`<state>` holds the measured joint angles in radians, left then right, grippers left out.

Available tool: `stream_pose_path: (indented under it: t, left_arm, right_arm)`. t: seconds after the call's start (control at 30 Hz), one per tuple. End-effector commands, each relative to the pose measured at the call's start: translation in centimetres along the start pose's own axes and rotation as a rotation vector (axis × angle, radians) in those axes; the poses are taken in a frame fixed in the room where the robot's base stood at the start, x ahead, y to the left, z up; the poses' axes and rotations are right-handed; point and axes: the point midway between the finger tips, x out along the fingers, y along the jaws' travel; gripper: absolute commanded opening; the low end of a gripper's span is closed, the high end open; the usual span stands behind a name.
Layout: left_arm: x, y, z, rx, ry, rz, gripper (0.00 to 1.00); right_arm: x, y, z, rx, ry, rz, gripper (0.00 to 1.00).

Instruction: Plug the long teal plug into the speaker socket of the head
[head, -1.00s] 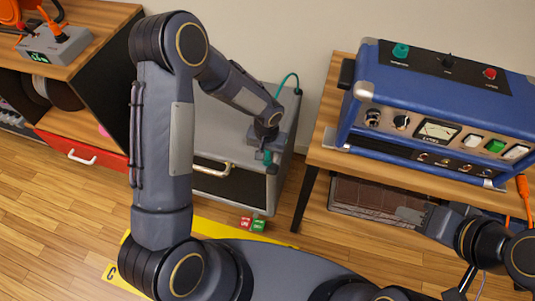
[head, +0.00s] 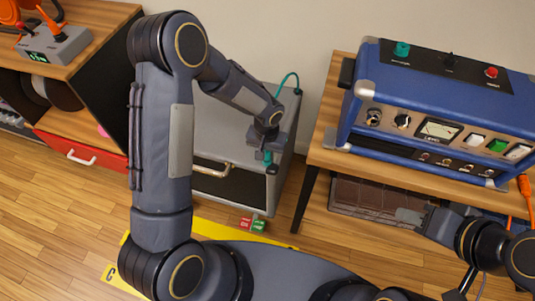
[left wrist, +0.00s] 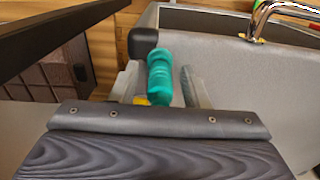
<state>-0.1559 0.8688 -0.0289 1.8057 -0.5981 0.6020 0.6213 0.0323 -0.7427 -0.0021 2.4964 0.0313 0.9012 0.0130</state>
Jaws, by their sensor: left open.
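The teal plug (head: 268,158) is at the right part of the grey cabinet's top, partly hidden by my left gripper (head: 263,153). In the left wrist view the teal plug (left wrist: 160,75) sits between the two open fingers, nearer the left one. I cannot tell whether either finger touches it. The blue amp head (head: 440,95) stands on a wooden table at the right, with a teal fitting (head: 402,49), a black one and a red one on its top rear panel. Their labels are too small to read. My right gripper (head: 410,216) is low in front of that table; its jaw state is unclear.
A teal cable (head: 288,77) loops behind the grey cabinet (head: 225,135). The wooden table (head: 320,140) is to its right, with a gap between. A wooden shelf unit (head: 95,55) with a grey box (head: 55,43) is at the left. Small red and green blocks (head: 252,224) lie on the floor.

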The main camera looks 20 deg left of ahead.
Motion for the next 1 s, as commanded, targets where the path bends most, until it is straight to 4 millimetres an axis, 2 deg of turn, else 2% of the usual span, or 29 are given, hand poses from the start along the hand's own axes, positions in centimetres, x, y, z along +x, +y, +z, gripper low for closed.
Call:
stream_pose_path:
  t: [0.27, 0.6, 1.0]
  left_arm:
    - [0.01, 0.0, 0.02, 0.0, 0.0, 0.0, 0.42]
    - [0.02, 0.0, 0.02, -0.001, 0.0, 0.0, 0.0]
    - [-0.56, 0.01, 0.0, -0.001, 0.0, 0.0, 0.0]
  right_arm:
    - [0.13, 0.06, 0.07, 0.0, 0.0, 0.0, 0.36]
    - [0.13, 0.06, 0.07, 0.0, 0.0, 0.0, 0.36]
    - [-0.18, -0.08, -0.09, 0.0, 0.0, 0.0, 0.36]
